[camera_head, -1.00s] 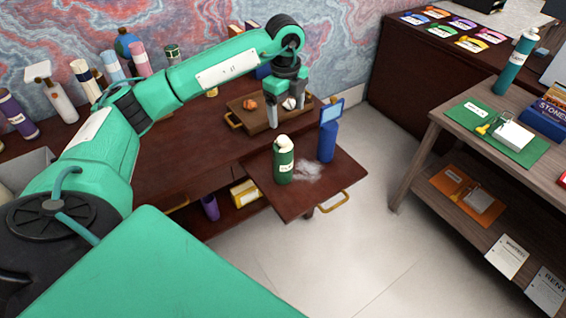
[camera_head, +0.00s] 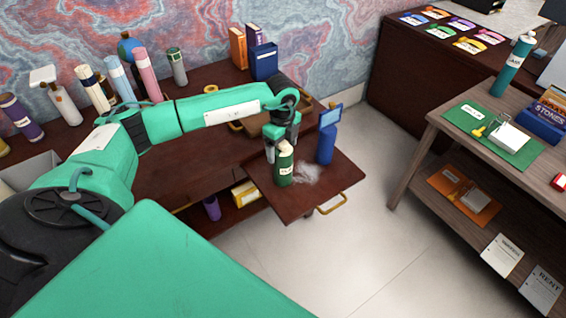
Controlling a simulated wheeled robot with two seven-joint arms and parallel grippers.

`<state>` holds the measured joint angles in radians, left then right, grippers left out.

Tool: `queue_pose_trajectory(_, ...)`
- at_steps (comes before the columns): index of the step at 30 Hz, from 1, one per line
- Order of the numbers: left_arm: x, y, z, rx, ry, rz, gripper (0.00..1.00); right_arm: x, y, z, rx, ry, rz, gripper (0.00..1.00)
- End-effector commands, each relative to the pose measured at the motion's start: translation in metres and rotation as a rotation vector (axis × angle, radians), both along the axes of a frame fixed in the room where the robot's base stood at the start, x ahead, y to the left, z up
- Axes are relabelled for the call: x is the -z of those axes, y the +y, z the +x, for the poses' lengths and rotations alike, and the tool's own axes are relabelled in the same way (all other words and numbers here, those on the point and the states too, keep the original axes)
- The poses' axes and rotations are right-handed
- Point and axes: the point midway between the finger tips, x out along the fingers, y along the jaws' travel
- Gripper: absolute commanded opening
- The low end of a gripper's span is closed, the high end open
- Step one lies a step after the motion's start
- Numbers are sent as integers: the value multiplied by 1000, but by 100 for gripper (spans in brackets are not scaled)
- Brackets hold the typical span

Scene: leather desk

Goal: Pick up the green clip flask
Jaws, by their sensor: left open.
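The green clip flask (camera_head: 284,168) is a dark green bottle with a cream top and a small white label. It stands upright on the pulled-out wooden board (camera_head: 318,196) at the desk's front. My left gripper (camera_head: 283,146) is over the flask's top, with its dark fingers pointing down around or beside the cream cap. It is open; whether a finger touches the flask cannot be told. The arm hides part of the desk behind. My right gripper is not in view.
A blue flask with a flat top (camera_head: 327,142) stands close to the right of the green one. A whitish patch (camera_head: 307,173) lies between them. Several bottles line the desk's back left. A wooden tray (camera_head: 262,125) is partly behind the gripper. A shelf unit (camera_head: 440,122) stands at the right.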

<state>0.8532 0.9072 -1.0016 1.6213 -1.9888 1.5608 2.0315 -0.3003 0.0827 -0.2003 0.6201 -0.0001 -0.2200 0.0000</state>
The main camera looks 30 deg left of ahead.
Motion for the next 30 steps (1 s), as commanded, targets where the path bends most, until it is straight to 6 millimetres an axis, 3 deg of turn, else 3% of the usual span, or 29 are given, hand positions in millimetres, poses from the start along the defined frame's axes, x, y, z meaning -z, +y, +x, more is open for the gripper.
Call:
queue_pose_trajectory(4, 11, 0, 0, 0, 0, 0, 80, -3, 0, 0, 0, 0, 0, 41)
queue_pose_trajectory(10, 11, 0, 0, 0, 0, 0, 80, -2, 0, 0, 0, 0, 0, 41)
queue_pose_trajectory(20, 11, 0, 0, 0, 0, 0, 15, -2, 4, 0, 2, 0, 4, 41)
queue_pose_trajectory(30, 7, 0, 0, 0, -2, 0, 14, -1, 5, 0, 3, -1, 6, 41)
